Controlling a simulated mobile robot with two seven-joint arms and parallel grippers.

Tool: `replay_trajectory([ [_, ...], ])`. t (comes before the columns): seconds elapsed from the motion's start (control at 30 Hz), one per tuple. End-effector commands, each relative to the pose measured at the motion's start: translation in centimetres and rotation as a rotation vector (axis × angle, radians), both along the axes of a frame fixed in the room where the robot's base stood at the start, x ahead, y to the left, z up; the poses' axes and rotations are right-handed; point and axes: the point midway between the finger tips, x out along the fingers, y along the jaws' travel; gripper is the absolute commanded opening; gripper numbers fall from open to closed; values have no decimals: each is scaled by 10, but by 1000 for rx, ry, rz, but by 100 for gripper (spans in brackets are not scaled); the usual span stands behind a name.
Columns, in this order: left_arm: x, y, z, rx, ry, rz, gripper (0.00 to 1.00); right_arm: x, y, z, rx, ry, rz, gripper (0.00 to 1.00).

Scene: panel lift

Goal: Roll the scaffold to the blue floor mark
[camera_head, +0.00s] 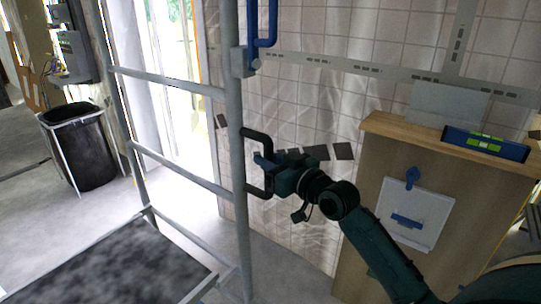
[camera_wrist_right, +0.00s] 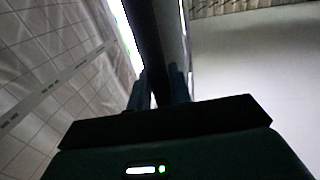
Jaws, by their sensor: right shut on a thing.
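The scaffold (camera_head: 233,125) is a grey metal frame with ladder-like rungs and a dark, speckled platform (camera_head: 105,265) low at the lower left of the head view. A black handle (camera_head: 257,133) is fixed to its near right post. My right gripper (camera_head: 264,162) is shut on this black handle. In the right wrist view the dark handle bar (camera_wrist_right: 150,45) runs between the two fingers of my right gripper (camera_wrist_right: 160,85). A blue handle (camera_head: 271,30) sits higher on the same post. My left gripper is not in view. The blue floor mark is not visible in either view.
A wooden cabinet (camera_head: 370,215) with a spirit level (camera_head: 485,144) on top stands at the right, by the tiled wall (camera_head: 320,100). A black bin (camera_head: 85,155) stands beyond the scaffold at the left. Grey floor (camera_head: 45,220) is clear between them.

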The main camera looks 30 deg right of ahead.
Motion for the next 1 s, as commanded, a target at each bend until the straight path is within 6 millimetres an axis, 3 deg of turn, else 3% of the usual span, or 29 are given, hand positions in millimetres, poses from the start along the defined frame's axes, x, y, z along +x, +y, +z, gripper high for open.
replay_trajectory([
  [0.57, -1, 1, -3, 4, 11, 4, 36, -2, 5, -1, 2, 1, 5, 0],
  [0.6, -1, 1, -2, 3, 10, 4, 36, -2, 5, -1, 1, -1, 5, 23],
  [0.8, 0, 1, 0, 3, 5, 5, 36, -1, 4, 0, 0, -1, 3, 39],
  [1.0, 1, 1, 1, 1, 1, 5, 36, -1, 3, 0, 0, -2, 1, 39],
])
